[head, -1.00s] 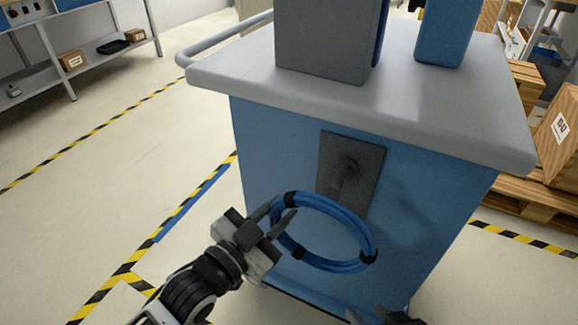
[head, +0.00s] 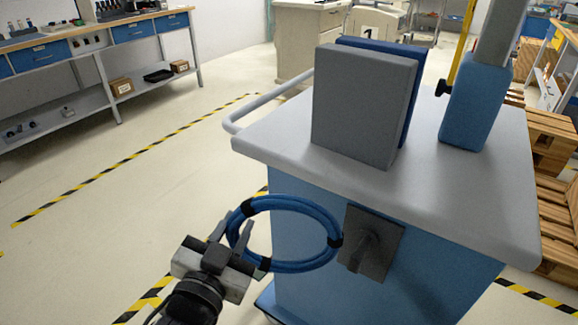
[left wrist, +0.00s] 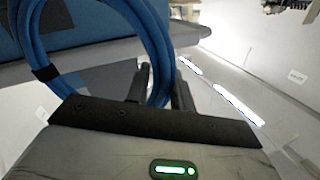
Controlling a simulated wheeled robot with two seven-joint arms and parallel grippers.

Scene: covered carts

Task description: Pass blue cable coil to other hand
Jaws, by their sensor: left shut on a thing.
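The blue cable coil (head: 300,203) is a ring of blue cable with black ties. My left gripper (head: 230,238) is shut on the left side of the coil and holds it up beside the cart. The coil overlaps the cart's front side in the head view, left of a dark plate with a hook (head: 372,242). In the left wrist view the coil (left wrist: 150,35) passes between the two dark fingers (left wrist: 158,85). My right gripper shows in neither current view.
The blue cart (head: 330,275) has a grey top (head: 440,185) bearing a grey block (head: 362,105) and a blue post (head: 475,105). A workbench (head: 100,40) stands far left, wooden pallets (head: 555,205) at right. Open floor (head: 110,210) lies left.

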